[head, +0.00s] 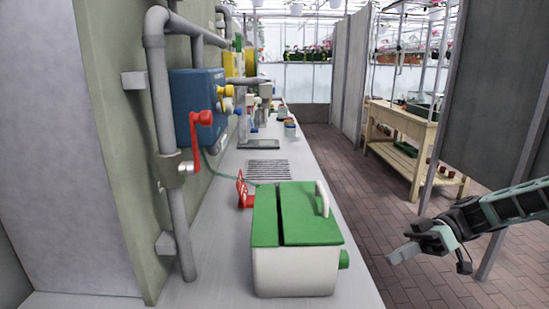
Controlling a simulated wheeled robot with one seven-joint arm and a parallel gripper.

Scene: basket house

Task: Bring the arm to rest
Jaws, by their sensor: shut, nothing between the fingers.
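My gripper (402,254) is at the right of the head view, at the end of my arm, which reaches in from the right edge. It is shut and empty. It hangs in free air over the brick floor, to the right of the counter and apart from it. Nothing touches the fingers.
A white box with a green lid (295,270) stands on the long grey counter (215,265), with a red piece (243,190) behind it. Pipes and a blue box (199,110) are on the left wall. A grey panel (485,95) and wooden bench (400,125) stand at right.

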